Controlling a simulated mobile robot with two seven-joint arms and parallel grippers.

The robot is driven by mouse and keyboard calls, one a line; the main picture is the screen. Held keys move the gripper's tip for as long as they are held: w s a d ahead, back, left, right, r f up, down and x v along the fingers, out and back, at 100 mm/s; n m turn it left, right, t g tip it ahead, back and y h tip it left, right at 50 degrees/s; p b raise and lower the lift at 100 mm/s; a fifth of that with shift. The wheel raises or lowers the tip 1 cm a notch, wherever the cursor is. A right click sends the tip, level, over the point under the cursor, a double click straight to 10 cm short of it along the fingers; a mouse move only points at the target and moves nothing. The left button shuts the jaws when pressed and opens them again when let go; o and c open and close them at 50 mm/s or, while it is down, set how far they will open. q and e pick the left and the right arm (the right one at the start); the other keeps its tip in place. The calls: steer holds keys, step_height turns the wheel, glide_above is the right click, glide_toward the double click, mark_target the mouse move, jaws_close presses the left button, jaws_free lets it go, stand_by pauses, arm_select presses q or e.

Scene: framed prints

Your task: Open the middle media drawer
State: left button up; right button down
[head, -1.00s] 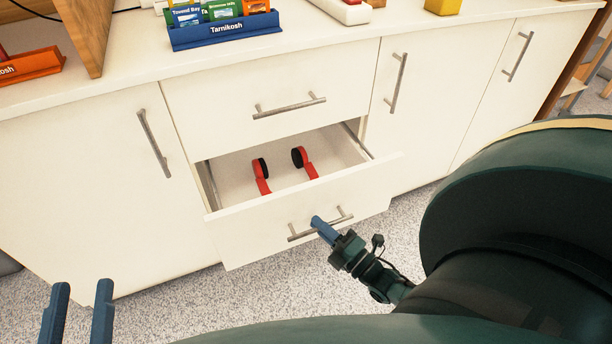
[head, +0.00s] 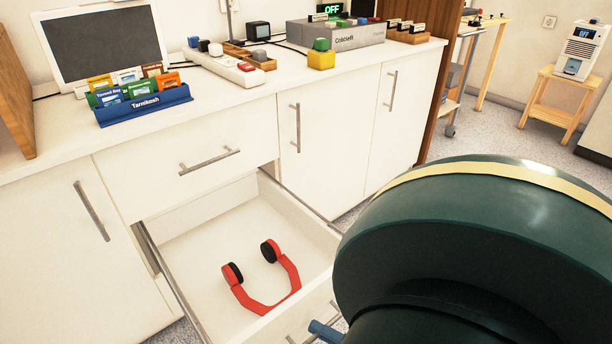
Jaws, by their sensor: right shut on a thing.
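The white drawer (head: 200,262) below the shut upper drawer stands far open, with a wide stretch of its floor showing. Red headphones with black pads (head: 262,285) lie inside it. Its bar handle (head: 296,339) shows partly at the bottom edge of the head view. My right gripper (head: 322,330) is shut on this handle at the drawer front; only its blue fingers show, and my dark green arm hides the rest. My left gripper is out of view.
The upper drawer (head: 190,185) is shut, as are the cupboard doors on both sides. The countertop above holds a blue card rack (head: 145,105), a monitor (head: 100,45), a yellow block (head: 321,58) and a grey box (head: 336,34). A wooden stool (head: 555,100) stands at far right.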

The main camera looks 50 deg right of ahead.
steer(key=shift+s+a, duration=0.25)
steer(key=shift+s, duration=0.9)
steer(key=c, duration=1.5)
jaws_free()
steer(key=b+v, duration=0.1)
steer(key=v, duration=1.2)
steer(key=shift+s, duration=0.1)
